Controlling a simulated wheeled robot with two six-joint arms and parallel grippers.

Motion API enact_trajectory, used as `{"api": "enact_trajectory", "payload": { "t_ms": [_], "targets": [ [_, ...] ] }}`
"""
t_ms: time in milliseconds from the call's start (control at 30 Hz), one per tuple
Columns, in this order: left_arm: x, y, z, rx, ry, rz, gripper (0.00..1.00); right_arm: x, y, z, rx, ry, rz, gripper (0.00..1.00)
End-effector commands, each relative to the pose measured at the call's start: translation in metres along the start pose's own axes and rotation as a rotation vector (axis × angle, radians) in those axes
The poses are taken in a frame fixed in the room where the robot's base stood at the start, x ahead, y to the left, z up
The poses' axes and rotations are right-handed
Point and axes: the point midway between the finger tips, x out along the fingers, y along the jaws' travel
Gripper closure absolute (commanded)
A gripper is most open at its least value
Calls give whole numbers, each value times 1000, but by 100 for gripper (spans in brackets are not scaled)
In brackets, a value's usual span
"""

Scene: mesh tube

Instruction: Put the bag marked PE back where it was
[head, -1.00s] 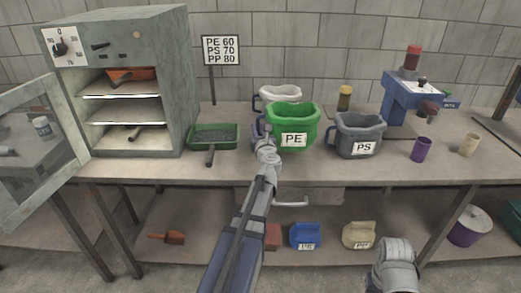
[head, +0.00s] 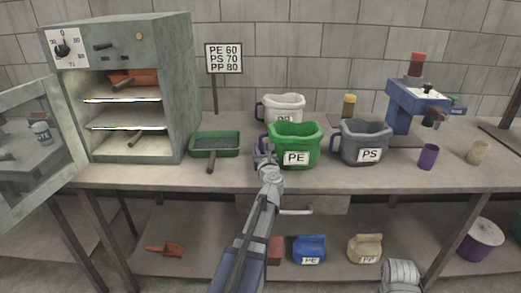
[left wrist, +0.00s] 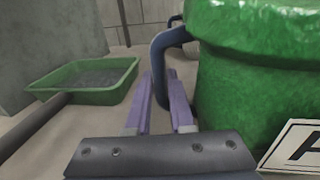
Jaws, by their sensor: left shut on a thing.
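The green bag marked PE (head: 293,138) is upright at bench-top level, left of the grey bag marked PS (head: 363,138) and in front of a white bag (head: 283,105). Whether its base touches the bench I cannot tell. My left gripper (head: 262,154) is shut on the green bag's dark blue handle. In the left wrist view the purple fingers (left wrist: 162,105) are on either side of this handle (left wrist: 160,68), beside the green bag (left wrist: 245,85). Part of my right arm shows at the bottom right; its fingers do not show.
A green tray (head: 216,139) sits to the left, near the open grey oven (head: 150,40). A sign (head: 224,58) stands behind. A purple cup (head: 428,156) and blue machine (head: 410,105) are at right. A blue bag marked PE (head: 309,249) is on the lower shelf.

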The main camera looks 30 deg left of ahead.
Motion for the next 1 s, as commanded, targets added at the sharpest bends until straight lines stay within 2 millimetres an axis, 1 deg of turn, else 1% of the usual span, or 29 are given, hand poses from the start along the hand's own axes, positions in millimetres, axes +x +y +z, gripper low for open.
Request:
{"api": "enact_trajectory", "payload": {
  "t_ms": [100, 133, 367, 600, 700, 767, 867, 1000],
  "targets": [
    [0, 0, -5, 0, 0, 0, 100, 5, 0, 0, 0, 0, 0, 50],
    [0, 0, -3, 0, 0, 0, 76, 3, 0, 0, 0, 0, 0, 50],
    [0, 0, -3, 0, 0, 0, 50, 3, 0, 0, 0, 0, 0, 50],
    [0, 0, -2, 0, 0, 0, 49, 2, 0, 0, 0, 0, 0, 50],
    [0, 0, 3, 0, 0, 0, 49, -3, 0, 0, 0, 0, 0, 50],
    [-10, 0, 0, 0, 0, -1, 49, 0, 0, 0, 0, 0, 0, 50],
    [-30, 1, 0, 0, 0, -3, 49, 0, 0, 0, 0, 0, 0, 50],
    [-61, 1, 0, 0, 0, -3, 49, 0, 0, 0, 0, 0, 0, 50]
  ]
}}
